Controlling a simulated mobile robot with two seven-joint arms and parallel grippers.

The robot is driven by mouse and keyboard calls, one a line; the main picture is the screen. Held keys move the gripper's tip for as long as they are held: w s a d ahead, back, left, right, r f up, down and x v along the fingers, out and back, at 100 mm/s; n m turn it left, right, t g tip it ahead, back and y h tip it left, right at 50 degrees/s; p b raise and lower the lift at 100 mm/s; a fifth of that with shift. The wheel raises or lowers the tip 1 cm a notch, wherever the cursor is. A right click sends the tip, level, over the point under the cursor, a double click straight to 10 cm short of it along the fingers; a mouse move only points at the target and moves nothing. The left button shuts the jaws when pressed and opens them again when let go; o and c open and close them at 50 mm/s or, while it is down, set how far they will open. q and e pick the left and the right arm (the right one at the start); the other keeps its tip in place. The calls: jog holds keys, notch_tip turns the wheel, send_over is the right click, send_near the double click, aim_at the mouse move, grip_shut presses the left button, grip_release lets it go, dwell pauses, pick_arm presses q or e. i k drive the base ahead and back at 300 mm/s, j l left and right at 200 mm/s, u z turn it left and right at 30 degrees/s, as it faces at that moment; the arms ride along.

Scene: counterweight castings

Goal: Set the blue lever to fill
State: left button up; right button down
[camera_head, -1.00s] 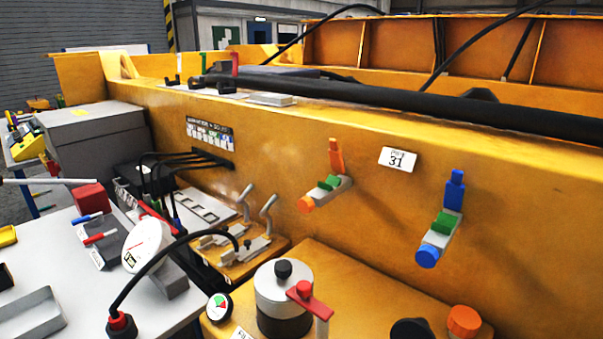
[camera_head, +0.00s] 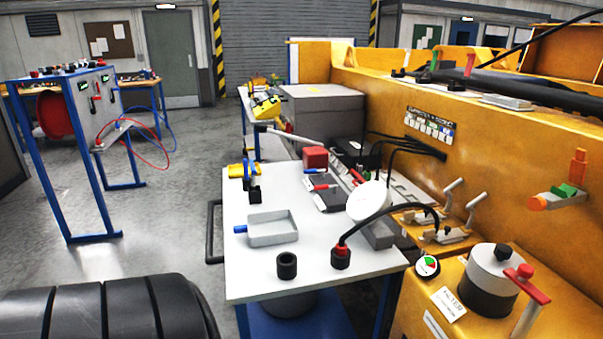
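The blue lever is out of view now. The orange lever (camera_head: 579,163), with a green block and an orange round knob on a grey mount, shows at the right edge on the yellow casting wall (camera_head: 500,150). Neither of my grippers is in view.
A white table (camera_head: 245,195) holds a grey tray (camera_head: 272,229), a black cup (camera_head: 287,266) and a red block (camera_head: 315,157). Two grey-handled levers (camera_head: 450,208) and a canister with a red handle (camera_head: 490,278) stand to its right. A blue-framed panel stand (camera_head: 75,160) is at left; open floor lies between.

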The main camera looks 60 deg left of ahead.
aim_at(312, 171)
jog(key=u, duration=1.35)
jog(key=k+j, duration=0.05)
jog(key=j, duration=0.05)
